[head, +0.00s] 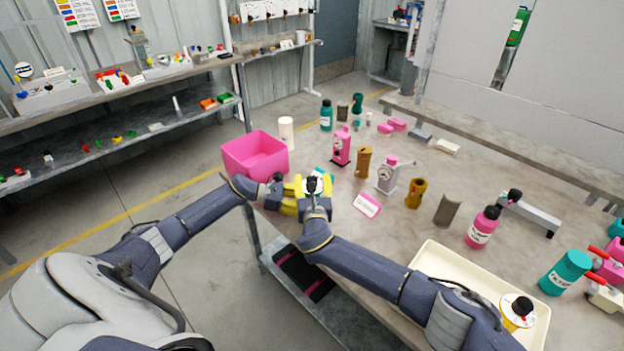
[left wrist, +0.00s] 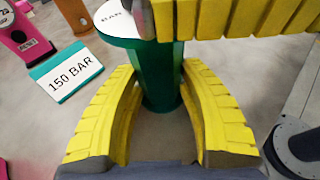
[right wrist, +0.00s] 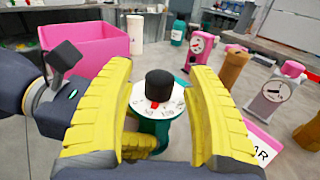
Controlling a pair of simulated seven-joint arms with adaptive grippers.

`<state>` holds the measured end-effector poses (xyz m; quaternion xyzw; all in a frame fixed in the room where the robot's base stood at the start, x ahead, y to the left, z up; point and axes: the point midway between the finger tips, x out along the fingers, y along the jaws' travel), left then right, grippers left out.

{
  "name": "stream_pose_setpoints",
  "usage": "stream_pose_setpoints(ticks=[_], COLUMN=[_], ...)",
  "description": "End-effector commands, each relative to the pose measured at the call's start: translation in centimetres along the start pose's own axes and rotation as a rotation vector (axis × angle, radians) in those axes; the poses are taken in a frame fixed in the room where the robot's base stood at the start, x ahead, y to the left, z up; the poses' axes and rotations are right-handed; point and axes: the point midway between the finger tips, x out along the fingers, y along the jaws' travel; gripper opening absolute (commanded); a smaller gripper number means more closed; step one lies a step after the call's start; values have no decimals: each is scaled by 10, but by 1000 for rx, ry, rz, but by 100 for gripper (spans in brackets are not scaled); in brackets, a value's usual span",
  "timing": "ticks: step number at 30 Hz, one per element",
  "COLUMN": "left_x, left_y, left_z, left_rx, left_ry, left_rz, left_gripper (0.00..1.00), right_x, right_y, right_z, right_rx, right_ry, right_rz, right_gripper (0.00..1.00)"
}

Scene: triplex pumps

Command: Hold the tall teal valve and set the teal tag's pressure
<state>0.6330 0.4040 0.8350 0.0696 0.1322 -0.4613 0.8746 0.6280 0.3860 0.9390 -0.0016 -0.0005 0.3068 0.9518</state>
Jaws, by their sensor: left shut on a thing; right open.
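The tall teal valve (left wrist: 160,75) stands upright between the yellow fingers of my left gripper (left wrist: 158,95), which is shut on its body. Its white dial top (right wrist: 157,103) bears a black knob (right wrist: 160,84) and a red mark; the dial's numbers are too small to read surely. My right gripper (right wrist: 160,75) is open above the valve, with a finger on either side of the knob and visible gaps. In the head view my right gripper (head: 315,187) hides much of the valve. The teal-edged tag (left wrist: 66,76) reads "150 BAR" and lies beside the valve.
A pink bin (head: 255,155) stands behind the grippers at the table's left edge. A pink gauge pump (head: 341,147), a grey gauge pump (head: 388,176) and a pink-edged tag (head: 367,205) are to the right. A cream tray (head: 436,262) sits near the front edge.

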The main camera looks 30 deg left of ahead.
Motion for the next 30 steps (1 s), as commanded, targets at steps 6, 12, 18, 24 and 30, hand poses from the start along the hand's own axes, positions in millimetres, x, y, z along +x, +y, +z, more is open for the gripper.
stream_pose_setpoints(ticks=[6,12,18,24,30], left_x=[0,0,0,0,0], left_y=[0,0,0,0,0], left_z=[1,1,0,0,0], left_rx=[1,1,1,1,1], left_ry=[-1,-1,-1,-1,-1], left_rz=[0,0,0,0,0], left_gripper=[24,24,24,24,24], right_x=[11,15,15,15,15], right_y=[0,-1,-1,0,0], right_z=[0,0,0,0,0], right_rx=[-1,-1,0,0,0], right_ry=[0,0,0,0,0], right_rz=[-1,-1,0,0,0], right_gripper=[54,54,54,42,19])
